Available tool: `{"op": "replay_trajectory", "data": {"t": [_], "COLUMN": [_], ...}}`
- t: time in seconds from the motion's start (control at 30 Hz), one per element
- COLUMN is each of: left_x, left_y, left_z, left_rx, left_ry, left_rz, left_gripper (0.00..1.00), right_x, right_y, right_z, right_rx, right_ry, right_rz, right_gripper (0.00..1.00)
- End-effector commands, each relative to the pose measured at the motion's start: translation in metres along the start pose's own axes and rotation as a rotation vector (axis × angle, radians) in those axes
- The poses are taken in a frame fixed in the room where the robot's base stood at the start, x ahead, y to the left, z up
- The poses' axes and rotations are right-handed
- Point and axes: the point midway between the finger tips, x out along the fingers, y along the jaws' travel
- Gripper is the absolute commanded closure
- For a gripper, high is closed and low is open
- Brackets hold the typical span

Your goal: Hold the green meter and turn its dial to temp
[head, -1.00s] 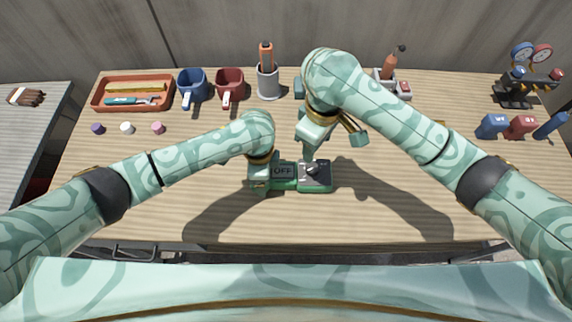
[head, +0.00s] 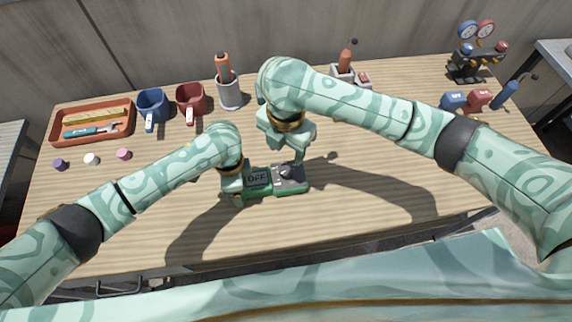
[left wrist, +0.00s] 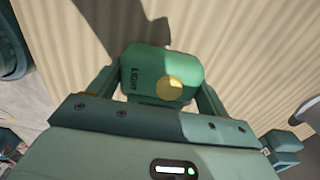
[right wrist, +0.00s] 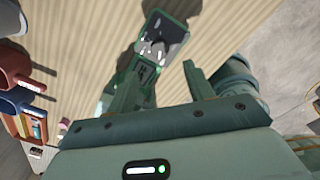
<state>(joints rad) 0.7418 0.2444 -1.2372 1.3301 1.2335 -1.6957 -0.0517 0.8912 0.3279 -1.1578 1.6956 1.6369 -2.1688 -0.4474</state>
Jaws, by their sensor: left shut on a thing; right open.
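The green meter (head: 262,190) lies on the workbench, its screen (head: 257,178) reading OFF. Its dial (head: 288,173) sits on a grey face at the right end. My left gripper (head: 236,188) is shut on the meter's left end; the left wrist view shows the green end (left wrist: 150,72), marked LIGHT with a yellow button (left wrist: 170,88), between the fingers. My right gripper (head: 298,155) is open and pointing down just above the dial end. In the right wrist view the dial (right wrist: 157,48) lies beyond the fingers; I cannot tell whether they touch it. Dial markings are too small to read.
Behind stand an orange tray (head: 56,127), a blue mug (head: 152,104), a red mug (head: 190,100) and a grey cup (head: 229,93). Small caps (head: 92,159) lie at left. A gauge set (head: 470,62) stands back right. The bench in front of the meter is clear.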

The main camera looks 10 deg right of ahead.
Motion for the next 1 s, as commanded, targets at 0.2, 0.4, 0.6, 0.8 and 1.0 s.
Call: {"op": "replay_trajectory", "data": {"t": [0.2,0.4,0.6,0.8,1.0], "left_x": [-0.001,-0.001,-0.001,-0.001,-0.001], "left_y": [0.000,0.000,0.000,0.000,0.000], "left_z": [-0.001,-0.001,-0.001,-0.001,-0.001], "left_rx": [0.000,0.000,0.000,0.000,0.000], "left_ry": [0.002,0.002,0.002,0.002,0.002], "left_rz": [-0.001,-0.001,-0.001,-0.001,-0.001], "left_gripper": [0.59,0.59,0.59,0.59,0.59], "right_x": [0.050,0.079,0.088,0.088,0.087], "right_y": [-0.001,0.000,0.000,0.000,0.000], "right_z": [-0.001,0.000,0.000,0.000,0.000], "right_rx": [0.004,0.004,0.003,0.003,0.003], "right_ry": [0.003,0.000,-0.001,-0.001,-0.001], "right_rz": [-0.005,-0.002,0.000,0.000,0.000], "right_gripper": [0.48,0.48,0.48,0.50,0.92]}}
